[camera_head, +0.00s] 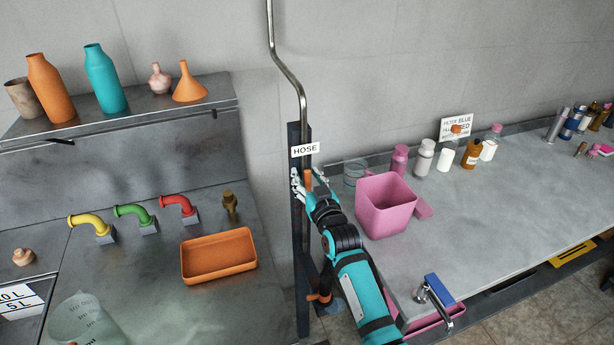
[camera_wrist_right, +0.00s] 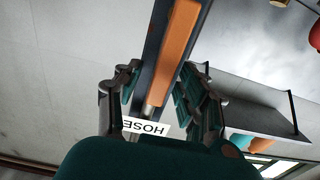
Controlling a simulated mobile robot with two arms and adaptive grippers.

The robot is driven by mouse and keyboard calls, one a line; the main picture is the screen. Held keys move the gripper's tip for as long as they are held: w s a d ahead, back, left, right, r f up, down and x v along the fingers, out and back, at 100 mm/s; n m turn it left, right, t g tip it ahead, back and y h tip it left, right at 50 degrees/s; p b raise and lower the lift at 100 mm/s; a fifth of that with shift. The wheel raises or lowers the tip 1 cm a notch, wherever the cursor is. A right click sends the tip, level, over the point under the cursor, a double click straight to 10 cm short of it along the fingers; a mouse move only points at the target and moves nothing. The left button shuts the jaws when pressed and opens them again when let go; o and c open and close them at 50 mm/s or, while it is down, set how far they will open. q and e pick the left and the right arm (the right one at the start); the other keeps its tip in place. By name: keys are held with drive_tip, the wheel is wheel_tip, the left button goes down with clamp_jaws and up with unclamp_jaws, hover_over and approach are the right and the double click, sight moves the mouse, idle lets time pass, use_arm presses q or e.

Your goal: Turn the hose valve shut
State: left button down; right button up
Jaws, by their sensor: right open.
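The hose valve's orange handle (camera_head: 308,181) shows upright on the dark post below the white HOSE sign (camera_head: 305,149). My right gripper (camera_head: 308,184) is open at the handle, with one finger to each side of it in the head view. In the right wrist view, the long orange handle (camera_wrist_right: 175,48) runs between the open fingers of the right gripper (camera_wrist_right: 160,92). I cannot tell whether either finger touches it. The gripper hides part of the valve. My left gripper is not in view.
A metal pipe (camera_head: 291,80) runs down the wall to the dark post (camera_head: 300,255). A pink bin (camera_head: 385,207) stands on the right counter close to my right arm. An orange tray (camera_head: 218,256) and colored taps lie left. A lower orange fitting (camera_head: 321,296) is near the post's foot.

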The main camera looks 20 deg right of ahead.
drive_tip(key=shift+c, duration=0.2)
clamp_jaws()
idle(0.4)
